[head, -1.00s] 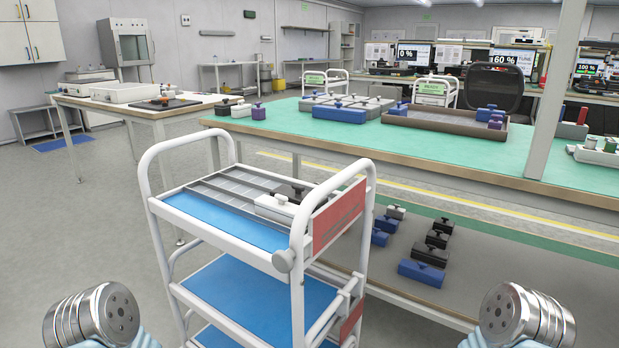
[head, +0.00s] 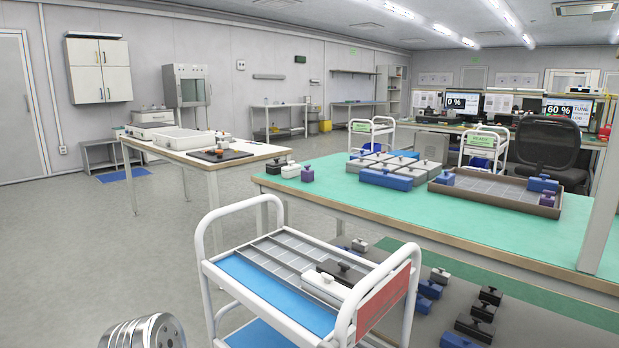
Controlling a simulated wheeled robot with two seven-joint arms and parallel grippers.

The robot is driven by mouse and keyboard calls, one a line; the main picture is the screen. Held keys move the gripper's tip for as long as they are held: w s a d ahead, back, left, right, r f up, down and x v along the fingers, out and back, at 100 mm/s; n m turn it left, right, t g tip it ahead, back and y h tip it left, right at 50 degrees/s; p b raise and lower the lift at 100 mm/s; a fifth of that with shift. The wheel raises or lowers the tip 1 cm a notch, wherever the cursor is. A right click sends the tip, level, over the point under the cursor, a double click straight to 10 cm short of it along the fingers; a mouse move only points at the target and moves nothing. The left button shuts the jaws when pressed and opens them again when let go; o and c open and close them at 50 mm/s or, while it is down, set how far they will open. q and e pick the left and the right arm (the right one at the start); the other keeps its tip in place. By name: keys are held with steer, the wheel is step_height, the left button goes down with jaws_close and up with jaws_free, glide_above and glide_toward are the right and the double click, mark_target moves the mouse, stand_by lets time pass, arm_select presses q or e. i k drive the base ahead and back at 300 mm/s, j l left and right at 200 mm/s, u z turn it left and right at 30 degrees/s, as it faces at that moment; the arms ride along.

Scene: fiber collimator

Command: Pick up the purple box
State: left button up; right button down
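A small purple box (head: 307,174) with a knob on top stands at the near left corner of the green-topped table, beside a white box (head: 291,170). Another purple box (head: 547,199) sits in the right end of a brown tray (head: 470,202) on the same table. Neither of my grippers is in view. Only a metal cylindrical part of my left arm shows at the bottom left, far from both purple boxes.
A white trolley (head: 262,207) with blue shelves stands in front, between me and the green table (head: 345,196). Its top holds a grey tray with white and black boxes. Another table (head: 262,153) stands at the left. Open floor lies at the left.

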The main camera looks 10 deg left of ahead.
mark_target(307, 175)
steer(key=z, duration=0.3)
steer(key=j+z, duration=0.35)
steer(key=k+j+z, duration=0.15)
steer(key=j+z, duration=0.25)
steer(key=k+j+z, duration=0.15)
steer(key=z, duration=0.2)
steer(key=k+j+z, duration=0.2)
steer(key=j+z, duration=0.2)
steer(key=k+j+z, duration=0.15)
steer(key=j+z, duration=0.3)
steer(key=k+j+z, duration=0.2)
steer(key=z, duration=0.3)
steer(key=k+j+z, duration=0.25)
steer(key=z, duration=0.2)
steer(key=k+j+z, duration=0.15)
steer(key=k+z, duration=0.15)
steer(key=z, duration=0.15)
steer(key=k+z, duration=0.25)
steer(key=z, duration=0.25)
steer(key=k+z, duration=0.4)
steer(key=k, duration=0.75)
